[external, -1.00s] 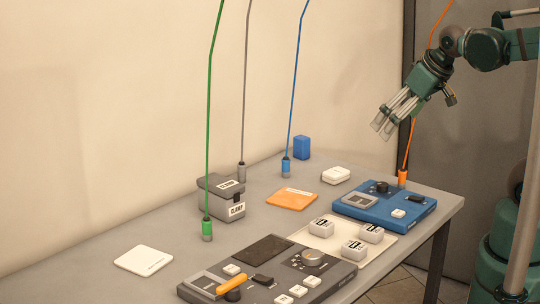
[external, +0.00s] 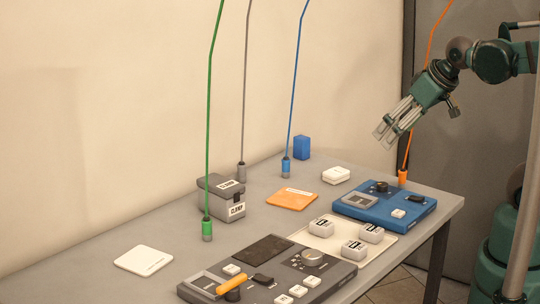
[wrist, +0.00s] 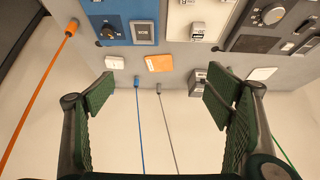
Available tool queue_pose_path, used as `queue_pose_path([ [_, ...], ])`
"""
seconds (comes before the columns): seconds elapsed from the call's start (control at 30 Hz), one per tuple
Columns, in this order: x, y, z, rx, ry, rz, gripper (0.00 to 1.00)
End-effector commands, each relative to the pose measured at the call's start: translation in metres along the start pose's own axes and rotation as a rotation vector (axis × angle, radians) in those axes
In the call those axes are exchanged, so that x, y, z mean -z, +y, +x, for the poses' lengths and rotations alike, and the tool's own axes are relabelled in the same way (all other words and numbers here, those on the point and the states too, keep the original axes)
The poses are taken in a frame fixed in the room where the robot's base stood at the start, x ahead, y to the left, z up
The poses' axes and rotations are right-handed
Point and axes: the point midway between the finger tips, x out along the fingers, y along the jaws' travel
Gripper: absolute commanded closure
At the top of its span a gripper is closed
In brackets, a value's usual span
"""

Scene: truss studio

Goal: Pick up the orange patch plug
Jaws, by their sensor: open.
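The orange patch plug (external: 402,177) hangs on an orange cable at the back right corner of the blue device (external: 385,207). I cannot tell whether it touches the device or table. In the wrist view the orange plug (wrist: 71,27) is at the upper left, outside the span of the fingers, with its cable running down to the left. My gripper (external: 385,136) is open and empty, above and slightly left of the plug in the external view. In the wrist view its two green-padded fingers (wrist: 160,95) stand wide apart.
Blue (external: 286,168), grey (external: 241,172) and green (external: 207,230) plugs hang on their own cables over the table. A grey box (external: 221,198), an orange card (external: 292,199), a tray with white blocks (external: 330,243) and a dark console (external: 270,279) occupy the tabletop.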

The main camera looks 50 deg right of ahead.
Motion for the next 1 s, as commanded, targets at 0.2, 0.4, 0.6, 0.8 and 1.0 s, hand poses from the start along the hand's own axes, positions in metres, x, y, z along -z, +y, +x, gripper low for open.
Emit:
queue_pose_path([
  [0.2, 0.000, 0.000, 0.000, 0.000, 0.000, 0.000, 0.51],
  [0.4, 0.000, 0.000, 0.000, 0.000, 0.000, 0.000, 0.67],
  [0.6, 0.000, 0.000, 0.000, 0.000, 0.000, 0.000, 0.67],
  [0.8, 0.002, 0.003, 0.002, -0.006, -0.006, -0.027, 0.67],
  [1.0, 0.008, 0.013, 0.012, -0.026, -0.027, -0.135, 0.67],
])
